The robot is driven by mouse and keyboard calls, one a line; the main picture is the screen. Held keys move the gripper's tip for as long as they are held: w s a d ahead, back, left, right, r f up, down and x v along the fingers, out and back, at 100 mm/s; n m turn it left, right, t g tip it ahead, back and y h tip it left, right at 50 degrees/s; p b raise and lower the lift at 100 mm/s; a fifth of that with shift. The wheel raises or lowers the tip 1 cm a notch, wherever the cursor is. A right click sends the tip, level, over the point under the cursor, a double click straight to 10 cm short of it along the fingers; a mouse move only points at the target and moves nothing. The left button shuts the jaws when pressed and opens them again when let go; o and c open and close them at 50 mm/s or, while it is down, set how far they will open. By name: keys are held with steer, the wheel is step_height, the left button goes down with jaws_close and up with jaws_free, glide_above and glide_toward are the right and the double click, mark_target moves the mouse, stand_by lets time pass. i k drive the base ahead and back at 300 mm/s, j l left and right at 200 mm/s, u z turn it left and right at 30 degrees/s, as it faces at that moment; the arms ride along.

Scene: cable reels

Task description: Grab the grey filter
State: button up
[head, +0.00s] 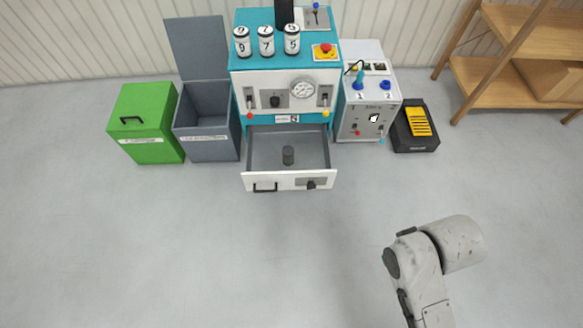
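My arm shows at the lower right, well apart from the drawer. My gripper's fingers are not in view.
Three numbered cans (266,41) stand on the machine top beside a red button (325,50). Left are an open grey bin (207,145) and a closed green bin (146,125). Right are a white control box (366,108), a black-yellow pedal (418,122) and wooden shelves (520,60). The front floor is clear.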

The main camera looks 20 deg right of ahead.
mark_target(288, 151)
steer(key=i+j+z, duration=0.25)
steer(key=i+j, duration=0.3)
steer(key=i, duration=0.25)
steer(key=i+j+z, duration=0.25)
steer(key=i+j, duration=0.45)
